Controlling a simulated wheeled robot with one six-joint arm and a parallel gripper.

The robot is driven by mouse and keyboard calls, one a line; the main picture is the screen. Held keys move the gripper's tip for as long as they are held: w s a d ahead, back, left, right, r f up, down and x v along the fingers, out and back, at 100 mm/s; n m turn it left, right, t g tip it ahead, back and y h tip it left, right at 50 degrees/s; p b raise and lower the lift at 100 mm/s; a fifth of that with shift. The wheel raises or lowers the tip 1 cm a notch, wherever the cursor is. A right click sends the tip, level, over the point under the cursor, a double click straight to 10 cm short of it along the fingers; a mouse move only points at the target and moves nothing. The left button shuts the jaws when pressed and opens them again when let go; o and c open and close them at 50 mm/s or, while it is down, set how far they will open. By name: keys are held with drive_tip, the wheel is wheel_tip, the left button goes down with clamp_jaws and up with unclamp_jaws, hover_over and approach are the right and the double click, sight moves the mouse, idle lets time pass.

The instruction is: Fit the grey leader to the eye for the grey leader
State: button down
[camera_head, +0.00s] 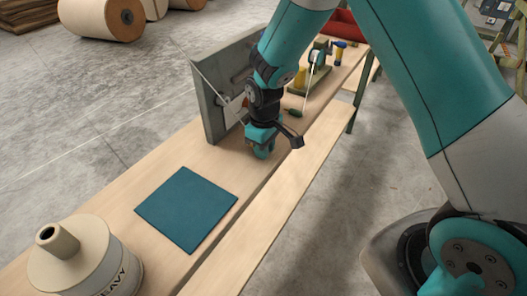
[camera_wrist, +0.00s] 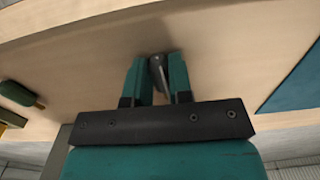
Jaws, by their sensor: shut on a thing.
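My gripper (camera_head: 262,152) is low over the bench, in front of a grey upright panel (camera_head: 212,108). In the wrist view my gripper (camera_wrist: 157,72) has its two teal fingers shut on a small dark grey piece, which I take to be the grey leader (camera_wrist: 157,70). Its tip shows between the fingers; the rest is hidden. In the head view the fingers and arm hide the leader. The panel's face is partly behind my arm, with a pale piece (camera_head: 235,107) and a thin pale line on it. I cannot make out the eye for the grey leader.
A teal mat (camera_head: 187,209) lies on the wooden bench (camera_head: 160,167). A cream container marked HEAVY (camera_head: 72,258) stands at the near left. A dark green handled object (camera_head: 293,112) and a stand with a spool (camera_head: 316,60) are beyond my gripper. The bench between mat and gripper is clear.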

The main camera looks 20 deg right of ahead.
drive_tip(key=shift+r+p, duration=0.5)
drive_tip(key=shift+r, duration=0.05)
idle(0.5)
drive_tip(key=shift+r+p, duration=1.9)
drive_tip(key=shift+r, duration=0.5)
drive_tip(key=c, duration=1.7)
unclamp_jaws()
clamp_jaws()
